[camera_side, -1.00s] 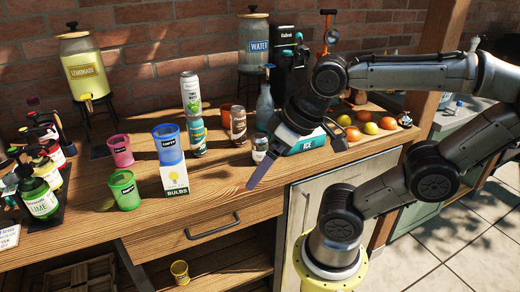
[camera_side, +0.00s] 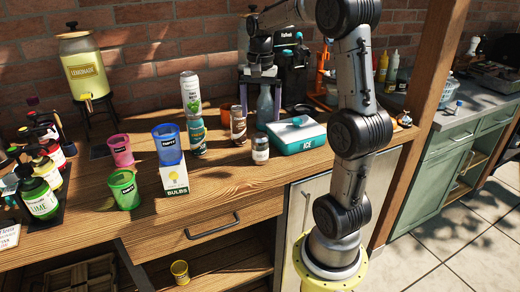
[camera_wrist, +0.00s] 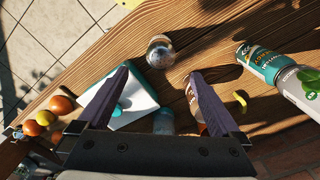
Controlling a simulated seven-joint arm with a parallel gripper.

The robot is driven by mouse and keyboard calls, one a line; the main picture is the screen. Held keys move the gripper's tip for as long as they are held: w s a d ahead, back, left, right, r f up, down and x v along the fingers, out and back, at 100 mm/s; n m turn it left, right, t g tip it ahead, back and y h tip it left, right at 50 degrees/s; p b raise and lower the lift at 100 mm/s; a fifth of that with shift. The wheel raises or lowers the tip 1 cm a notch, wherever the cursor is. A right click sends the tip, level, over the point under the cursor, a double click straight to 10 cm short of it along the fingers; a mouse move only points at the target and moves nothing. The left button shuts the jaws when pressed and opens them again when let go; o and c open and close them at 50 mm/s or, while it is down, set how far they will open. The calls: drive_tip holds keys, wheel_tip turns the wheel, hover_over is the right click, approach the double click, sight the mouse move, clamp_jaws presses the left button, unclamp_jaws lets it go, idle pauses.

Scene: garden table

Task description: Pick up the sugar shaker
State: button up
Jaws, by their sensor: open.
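The sugar shaker (camera_side: 260,150) appears to be the small glass jar with a pale label and metal lid, upright near the table's front edge, left of the ICE box. In the wrist view the shaker (camera_wrist: 160,51) shows from above, beyond the fingertips and roughly centred between them. My gripper (camera_side: 260,86) is raised at the back of the table, above the blue-grey bottle and behind the shaker. In the wrist view my gripper (camera_wrist: 158,72) has its two dark fingers wide apart, with nothing held between them.
The ICE box (camera_side: 298,138) stands right of the shaker. A blue-grey bottle (camera_side: 265,106) and a brown can (camera_side: 238,125) stand behind it. Stacked cans (camera_side: 196,137) and the BULBS box (camera_side: 174,178) with a blue cup (camera_side: 167,144) are to the left. Wood in front is clear.

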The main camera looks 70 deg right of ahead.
sight(260, 148)
wheel_tip(260, 148, down, 14)
drive_tip(key=shift+r, duration=0.25)
drive_tip(key=c, duration=1.6)
drive_tip(key=shift+w+r, duration=0.1)
drive_tip(key=shift+r, duration=0.1)
